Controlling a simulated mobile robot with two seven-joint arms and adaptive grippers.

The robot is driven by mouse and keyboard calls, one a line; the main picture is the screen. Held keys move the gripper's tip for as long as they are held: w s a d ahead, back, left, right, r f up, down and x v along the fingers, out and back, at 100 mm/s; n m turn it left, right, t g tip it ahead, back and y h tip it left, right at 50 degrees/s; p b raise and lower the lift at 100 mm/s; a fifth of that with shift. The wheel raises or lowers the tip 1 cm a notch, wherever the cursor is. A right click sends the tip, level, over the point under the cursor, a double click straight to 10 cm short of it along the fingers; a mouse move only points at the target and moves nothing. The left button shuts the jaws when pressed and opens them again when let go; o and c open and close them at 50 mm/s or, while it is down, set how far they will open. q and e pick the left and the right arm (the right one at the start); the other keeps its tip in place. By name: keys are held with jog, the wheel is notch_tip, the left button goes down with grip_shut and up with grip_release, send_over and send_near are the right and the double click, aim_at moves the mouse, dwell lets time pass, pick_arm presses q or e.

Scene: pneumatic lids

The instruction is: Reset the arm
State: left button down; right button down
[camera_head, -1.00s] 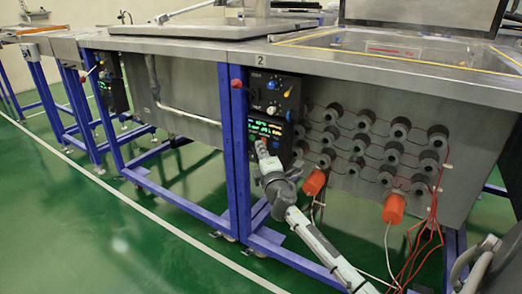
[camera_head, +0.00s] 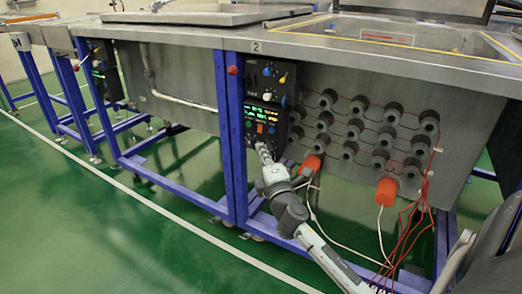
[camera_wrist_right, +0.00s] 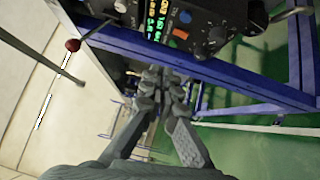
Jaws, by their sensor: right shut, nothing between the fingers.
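My right arm reaches in from the lower right in the head view. Its gripper (camera_head: 265,152) is shut and empty, just below the lit display of the black control box (camera_head: 266,92) on the blue frame. In the right wrist view the closed fingers (camera_wrist_right: 164,75) point away from the camera, with the control box (camera_wrist_right: 180,22) above them. Whether the fingertips touch the box cannot be told. My left gripper is not in view.
The steel table (camera_head: 205,38) stands on blue legs (camera_head: 232,150). Round dark fittings with red wires cover its side panel. Orange plugs (camera_head: 386,190) with white cables hang near my right arm. The green floor (camera_head: 185,255) in front is open.

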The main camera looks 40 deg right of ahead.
dwell(0.3)
